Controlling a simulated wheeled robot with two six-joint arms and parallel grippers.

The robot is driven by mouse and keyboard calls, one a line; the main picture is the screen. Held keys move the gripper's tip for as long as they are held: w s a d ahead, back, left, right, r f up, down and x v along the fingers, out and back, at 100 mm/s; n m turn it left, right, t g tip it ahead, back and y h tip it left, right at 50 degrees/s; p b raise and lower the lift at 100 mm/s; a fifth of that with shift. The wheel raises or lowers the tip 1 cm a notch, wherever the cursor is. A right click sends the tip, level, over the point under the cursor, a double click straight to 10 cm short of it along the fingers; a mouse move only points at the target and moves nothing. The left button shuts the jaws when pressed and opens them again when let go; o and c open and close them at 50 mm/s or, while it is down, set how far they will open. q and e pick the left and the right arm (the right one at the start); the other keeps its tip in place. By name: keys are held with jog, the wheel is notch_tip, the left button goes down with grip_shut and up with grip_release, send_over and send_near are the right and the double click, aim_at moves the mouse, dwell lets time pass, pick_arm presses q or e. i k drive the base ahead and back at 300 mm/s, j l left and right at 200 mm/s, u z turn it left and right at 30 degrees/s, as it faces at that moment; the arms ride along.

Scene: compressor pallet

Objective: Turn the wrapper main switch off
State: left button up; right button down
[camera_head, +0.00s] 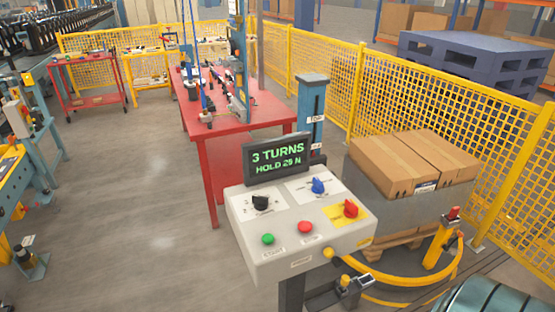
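The wrapper control panel (290,250) is a light grey box on a dark post, near the middle of the head view. A red rotary knob on a yellow plate (350,208) sits at its right side and looks like the main switch. Its label and exact position are too small to read. A blue knob (318,186) and a black knob (260,203) sit farther left on white plates. A green button (268,239) and a red button (305,227) are along the front. The lit display (277,158) reads "3 TURNS HOLD 29 N". Neither gripper is in view.
Cartons (415,163) stand on a pallet behind the panel, at the right. A curved yellow rail (455,270) and post are right of the panel. A red workbench (245,105) stands behind it. Yellow mesh fencing (385,90) runs along the right. The grey floor at left centre is clear.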

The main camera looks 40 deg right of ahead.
aim_at(352, 210)
jog(key=z, duration=1.35)
